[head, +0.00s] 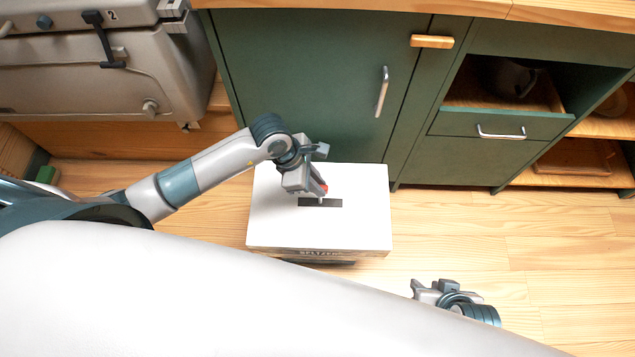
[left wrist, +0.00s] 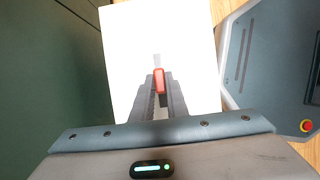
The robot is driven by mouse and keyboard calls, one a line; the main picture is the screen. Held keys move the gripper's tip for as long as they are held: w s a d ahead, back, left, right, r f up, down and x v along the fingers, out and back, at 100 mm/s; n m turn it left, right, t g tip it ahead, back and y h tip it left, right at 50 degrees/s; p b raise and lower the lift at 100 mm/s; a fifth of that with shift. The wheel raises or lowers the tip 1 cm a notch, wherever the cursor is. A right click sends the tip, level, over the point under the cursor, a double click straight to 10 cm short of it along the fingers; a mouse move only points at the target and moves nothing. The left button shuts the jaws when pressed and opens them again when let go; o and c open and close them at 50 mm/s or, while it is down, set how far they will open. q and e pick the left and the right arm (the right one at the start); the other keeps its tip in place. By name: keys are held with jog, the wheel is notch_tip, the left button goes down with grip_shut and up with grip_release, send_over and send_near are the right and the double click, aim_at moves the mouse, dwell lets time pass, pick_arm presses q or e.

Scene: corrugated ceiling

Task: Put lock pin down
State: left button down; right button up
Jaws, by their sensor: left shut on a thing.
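My left gripper (head: 320,190) is over a white box (head: 270,225) on the floor. It is shut on a small red piece, seemingly the lock pin (head: 324,187). In the left wrist view the red lock pin (left wrist: 159,80) shows between the two dark fingers (left wrist: 160,98). The white box (left wrist: 190,35) lies behind it, and a thin grey strip extends ahead of the pin. I cannot tell whether the pin touches the box top. My right gripper (head: 425,291) is right of the box, low in the head view; its finger opening is unclear.
The box top has a dark slot (head: 330,202) just below the left gripper. A green cabinet (head: 300,70) with a metal handle (head: 381,92) stands right behind the box. A drawer (head: 490,125) and shelves are at the right. The wooden floor (head: 450,230) right of the box is clear.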

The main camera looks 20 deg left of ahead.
pick_arm(q)
jog(key=c, duration=1.7)
grip_release()
jog(key=shift+c, duration=0.2)
jog(key=p+v, duration=0.1)
jog(key=v, duration=1.1)
